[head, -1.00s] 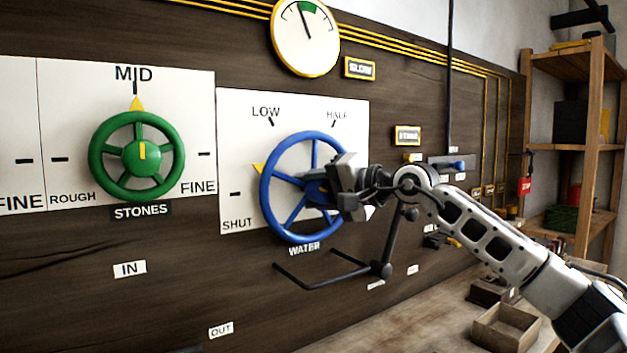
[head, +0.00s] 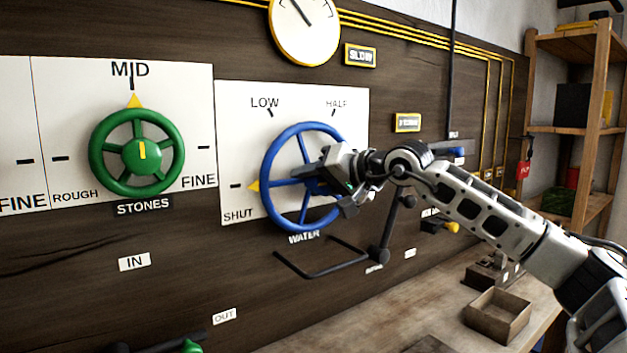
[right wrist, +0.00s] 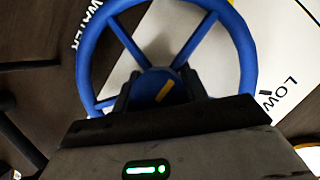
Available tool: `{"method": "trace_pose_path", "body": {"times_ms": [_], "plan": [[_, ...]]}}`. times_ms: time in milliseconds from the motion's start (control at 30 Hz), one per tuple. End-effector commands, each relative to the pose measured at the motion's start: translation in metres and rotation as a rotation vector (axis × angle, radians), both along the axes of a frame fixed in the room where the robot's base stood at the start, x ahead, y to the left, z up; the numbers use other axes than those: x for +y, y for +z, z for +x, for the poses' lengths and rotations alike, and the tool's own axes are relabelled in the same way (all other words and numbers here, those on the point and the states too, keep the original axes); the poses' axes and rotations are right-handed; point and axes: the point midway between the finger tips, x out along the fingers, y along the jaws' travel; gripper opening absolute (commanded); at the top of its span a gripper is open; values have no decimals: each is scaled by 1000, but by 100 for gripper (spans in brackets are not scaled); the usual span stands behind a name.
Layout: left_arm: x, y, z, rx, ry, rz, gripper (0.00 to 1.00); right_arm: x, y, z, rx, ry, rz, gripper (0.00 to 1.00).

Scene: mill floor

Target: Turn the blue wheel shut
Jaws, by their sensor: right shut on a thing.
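The blue wheel (head: 268,165), labelled WATER, is mounted on a white dial plate (head: 235,120) marked SHUT, LOW and HALF. Its yellow pointer (head: 253,186) at the left of the rim is level with the SHUT tick (head: 236,186). My right gripper (head: 322,177) reaches in from the right and is shut on the wheel at its hub. In the right wrist view the jaws (right wrist: 160,92) sit either side of the blue hub (right wrist: 155,88), which has a yellow stripe. My left gripper is not in view.
A green STONES wheel (head: 101,150) is to the left, its pointer at MID. A round gauge (head: 305,30) is above. A black bent bar (head: 320,272) juts out below the blue wheel. A wooden bench (head: 410,310) with an open box (head: 500,316) is at lower right.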

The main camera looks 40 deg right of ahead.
Motion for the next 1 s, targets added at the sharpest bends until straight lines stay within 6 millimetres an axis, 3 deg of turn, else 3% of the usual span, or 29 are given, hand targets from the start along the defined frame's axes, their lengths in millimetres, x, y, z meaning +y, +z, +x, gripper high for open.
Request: {"method": "trace_pose_path", "body": {"times_ms": [200,233,300,667,1000], "plan": [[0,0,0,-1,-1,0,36,0,0,0,0,0,-6,20],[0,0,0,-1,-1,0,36,0,0,0,0,0,-6,46],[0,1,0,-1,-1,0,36,0,0,0,0,-1,-5,65],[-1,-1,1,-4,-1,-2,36,-1,-1,-3,0,-1,-2,65],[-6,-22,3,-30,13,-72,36,-10,5,-48,0,-6,-11,65]]}}
